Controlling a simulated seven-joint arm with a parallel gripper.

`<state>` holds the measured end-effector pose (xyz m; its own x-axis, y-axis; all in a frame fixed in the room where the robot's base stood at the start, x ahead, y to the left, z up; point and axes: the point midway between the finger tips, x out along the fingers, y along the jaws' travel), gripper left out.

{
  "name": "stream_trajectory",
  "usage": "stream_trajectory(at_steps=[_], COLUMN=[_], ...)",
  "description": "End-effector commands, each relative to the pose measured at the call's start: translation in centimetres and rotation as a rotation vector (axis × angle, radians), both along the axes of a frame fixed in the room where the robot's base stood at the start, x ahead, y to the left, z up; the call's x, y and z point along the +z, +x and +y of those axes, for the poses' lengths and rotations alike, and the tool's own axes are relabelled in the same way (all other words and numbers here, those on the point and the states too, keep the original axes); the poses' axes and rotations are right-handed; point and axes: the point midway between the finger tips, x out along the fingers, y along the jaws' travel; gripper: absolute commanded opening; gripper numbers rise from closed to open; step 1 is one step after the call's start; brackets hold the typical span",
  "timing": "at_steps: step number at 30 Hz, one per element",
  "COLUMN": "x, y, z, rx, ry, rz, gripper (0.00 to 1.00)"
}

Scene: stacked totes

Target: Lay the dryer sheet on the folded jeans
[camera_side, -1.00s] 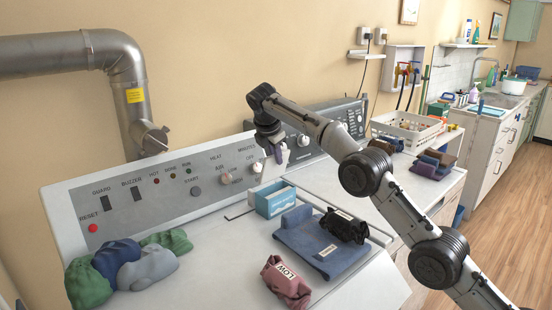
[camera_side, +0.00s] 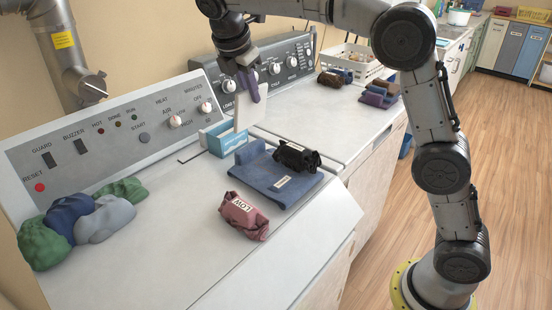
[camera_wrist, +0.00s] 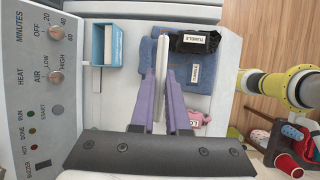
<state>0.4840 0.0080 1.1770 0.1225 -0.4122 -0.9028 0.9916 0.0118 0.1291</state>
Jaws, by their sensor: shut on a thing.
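My gripper (camera_side: 251,97), with purple fingers, is shut on the dryer sheet (camera_side: 237,112), a thin white piece seen nearly edge-on. In the wrist view the sheet (camera_wrist: 161,52) stands out between the fingers (camera_wrist: 163,80). The folded jeans (camera_side: 268,180) lie flat on the white machine top, below and to the right of my gripper in the side view. In the wrist view, the sheet and fingers cover part of the jeans (camera_wrist: 199,76). A black bundle (camera_side: 297,157) with a white label rests on the jeans' far right part.
A blue-and-white box (camera_side: 226,142) stands beside the jeans. A maroon bundle (camera_side: 243,215) labelled LOW lies in front of them. Green, blue and grey cloths (camera_side: 85,218) sit at left by the control panel (camera_side: 120,135).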

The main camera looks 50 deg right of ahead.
Motion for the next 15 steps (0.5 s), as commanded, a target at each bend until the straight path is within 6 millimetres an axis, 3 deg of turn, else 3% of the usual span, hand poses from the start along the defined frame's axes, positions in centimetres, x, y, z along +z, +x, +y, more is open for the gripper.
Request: stream_trajectory(at_steps=[3,9,15], x=[0.7,0.7,0.2], y=[-4.8,-12.1,-16.8], z=[0.5,0.6,0.2], rx=[-0.001,-0.007,-0.012], ry=[-0.004,-0.015,-0.026], rz=[0.034,0.084,0.118], gripper=[0.00,0.00,0.00])
